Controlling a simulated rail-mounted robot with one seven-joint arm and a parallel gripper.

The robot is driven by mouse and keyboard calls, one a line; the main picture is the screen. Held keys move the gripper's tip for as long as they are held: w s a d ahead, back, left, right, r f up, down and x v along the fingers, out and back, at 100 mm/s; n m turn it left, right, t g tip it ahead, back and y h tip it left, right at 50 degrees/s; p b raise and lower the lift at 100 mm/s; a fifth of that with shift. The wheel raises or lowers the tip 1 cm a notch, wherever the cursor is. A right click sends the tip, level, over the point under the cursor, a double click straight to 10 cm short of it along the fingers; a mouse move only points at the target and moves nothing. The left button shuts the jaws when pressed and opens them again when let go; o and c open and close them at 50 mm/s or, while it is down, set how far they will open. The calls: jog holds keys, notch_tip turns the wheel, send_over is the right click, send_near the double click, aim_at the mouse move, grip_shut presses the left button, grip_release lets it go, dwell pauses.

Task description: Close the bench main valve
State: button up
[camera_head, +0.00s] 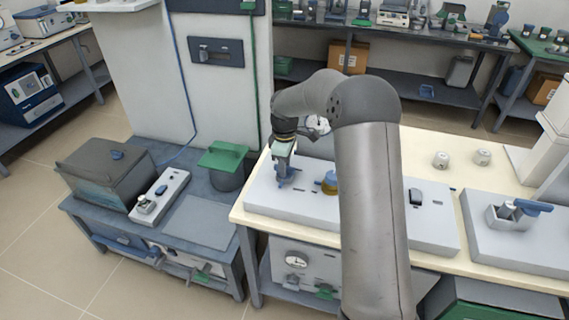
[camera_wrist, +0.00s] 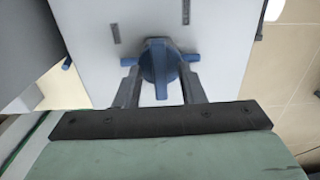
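The bench main valve appears to be the blue knob (camera_head: 287,176) with short arms on the pale panel at the left end of the cream bench. In the wrist view the blue knob (camera_wrist: 160,62) sits between the fingers of my gripper (camera_wrist: 161,82), one finger on each side. A narrow gap seems to show beside the knob, so the fingers look open around it; I cannot tell whether either touches. In the head view my gripper (camera_head: 284,160) points down over the knob and partly hides it. The knob's lower part is hidden in the wrist view.
A blue-and-amber fitting (camera_head: 329,184) stands just right of the knob. A round gauge (camera_head: 317,125) is behind my arm. A lower bench with a dark box (camera_head: 104,172) and a green-lidded pot (camera_head: 226,160) is at left. My arm covers the panel's middle.

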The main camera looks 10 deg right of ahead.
notch_tip(320, 180, up, 18)
jog(key=shift+f+b, duration=0.25)
jog(key=shift+b, duration=0.1)
dwell(0.7)
jog(key=s+f+m, duration=0.2)
jog(key=s+m, duration=0.2)
jog(key=s, duration=0.8)
jog(key=s+f+m, duration=0.3)
jog(key=s+m, duration=0.1)
jog(key=s, duration=0.8)
jog(key=s+a+f+m, duration=0.1)
jog(key=s+f+m, duration=0.2)
jog(key=s, duration=1)
jog(key=shift+f+m, duration=0.2)
jog(key=shift+m, duration=0.4)
jog(key=shift+s+a, duration=0.1)
